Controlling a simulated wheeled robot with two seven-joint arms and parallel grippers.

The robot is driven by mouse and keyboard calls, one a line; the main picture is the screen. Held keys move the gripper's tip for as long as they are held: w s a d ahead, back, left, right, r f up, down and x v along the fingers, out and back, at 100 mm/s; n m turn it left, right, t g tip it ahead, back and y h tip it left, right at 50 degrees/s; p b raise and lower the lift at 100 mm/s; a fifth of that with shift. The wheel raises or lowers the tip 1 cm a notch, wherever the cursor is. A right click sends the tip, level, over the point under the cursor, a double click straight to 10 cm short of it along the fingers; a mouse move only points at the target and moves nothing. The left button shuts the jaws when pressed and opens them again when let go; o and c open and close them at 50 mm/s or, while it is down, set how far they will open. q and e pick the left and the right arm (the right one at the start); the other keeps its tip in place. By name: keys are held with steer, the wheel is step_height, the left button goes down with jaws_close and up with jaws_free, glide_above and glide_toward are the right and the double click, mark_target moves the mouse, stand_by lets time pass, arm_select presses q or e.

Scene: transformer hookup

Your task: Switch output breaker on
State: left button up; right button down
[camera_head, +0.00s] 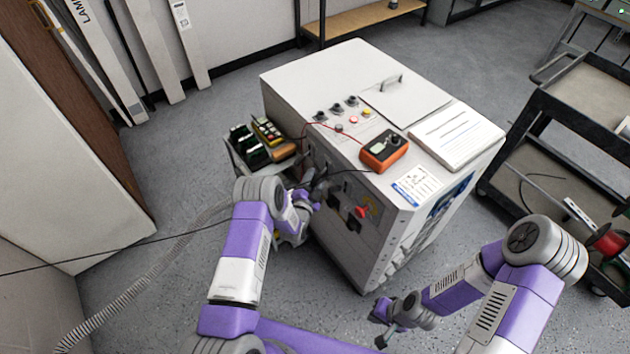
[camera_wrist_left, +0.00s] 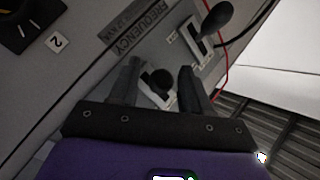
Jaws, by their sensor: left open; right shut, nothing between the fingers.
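The white transformer cabinet (camera_head: 370,235) stands in the middle of the head view, with controls on its near-left face. My left gripper (camera_head: 312,197) is at that face. In the left wrist view its fingers (camera_wrist_left: 158,82) are open, on either side of a dark round-ended lever (camera_wrist_left: 160,80) on a light plate. I cannot tell whether they touch it. A second black-knobbed lever (camera_wrist_left: 214,22) lies beyond, on another plate. No readable label names the output breaker. My right gripper (camera_head: 381,325) is shut and empty, low in front of the cabinet.
An orange meter (camera_head: 384,151) and a notebook (camera_head: 457,136) lie on the cabinet top. A red switch (camera_head: 362,211) is on its face. A small cart with boxes (camera_head: 262,150) stands left of it. A black cart (camera_head: 545,125) stands right. Red and black leads run near the panel.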

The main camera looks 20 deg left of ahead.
arm_select(q)
steer(key=shift+w, duration=0.15)
jaws_close()
